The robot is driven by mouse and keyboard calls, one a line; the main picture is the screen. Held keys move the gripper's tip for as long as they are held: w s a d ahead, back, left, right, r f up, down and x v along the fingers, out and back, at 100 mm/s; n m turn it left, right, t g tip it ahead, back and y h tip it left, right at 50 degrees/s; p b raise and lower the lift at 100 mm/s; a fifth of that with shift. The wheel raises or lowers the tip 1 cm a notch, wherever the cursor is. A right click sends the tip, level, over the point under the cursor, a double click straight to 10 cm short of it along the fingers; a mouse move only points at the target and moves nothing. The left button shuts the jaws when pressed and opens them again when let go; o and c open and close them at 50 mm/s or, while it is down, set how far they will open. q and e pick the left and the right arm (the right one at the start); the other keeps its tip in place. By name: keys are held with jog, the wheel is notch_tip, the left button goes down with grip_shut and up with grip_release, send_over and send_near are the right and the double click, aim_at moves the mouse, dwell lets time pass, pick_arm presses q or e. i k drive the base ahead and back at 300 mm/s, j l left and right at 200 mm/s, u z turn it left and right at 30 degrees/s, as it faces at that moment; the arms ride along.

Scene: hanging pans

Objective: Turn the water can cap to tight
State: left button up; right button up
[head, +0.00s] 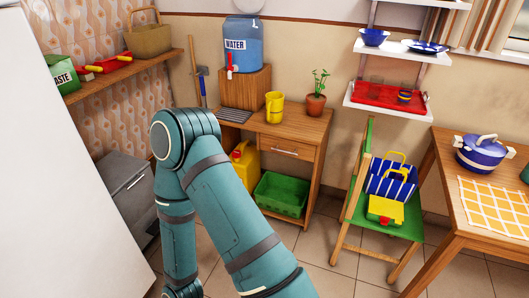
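A blue water can (242,45) with a "WATER" label stands on a wooden block on the desk at the back. A small red tap with a white part (230,67) is on its front left. A yellow can (245,160) stands under the desk, partly hidden by my teal arm (215,175). Neither of my grippers is in view.
The wooden desk (300,133) holds a yellow jug (274,107) and a potted plant (315,104). A green crate (281,194) sits beneath it. Tiled floor (325,250) is clear before the desk.

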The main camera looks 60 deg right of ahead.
aim_at(236, 154)
jog(key=z, duration=1.75)
jog(key=i+j+z, duration=0.15)
jog(key=z, duration=0.35)
jog(key=i+j+z, duration=0.3)
jog(key=z, duration=0.15)
jog(key=i+j+z, duration=0.2)
jog(key=i+j, duration=0.2)
jog(key=j, duration=0.2)
jog(key=i+j+z, duration=0.1)
jog(key=j, duration=0.25)
jog(key=i+j, duration=0.2)
jog(key=j, duration=0.2)
jog(key=i+j, duration=0.2)
jog(key=j, duration=0.15)
jog(key=i+j, duration=0.25)
jog(key=j, duration=0.15)
jog(key=z, duration=0.05)
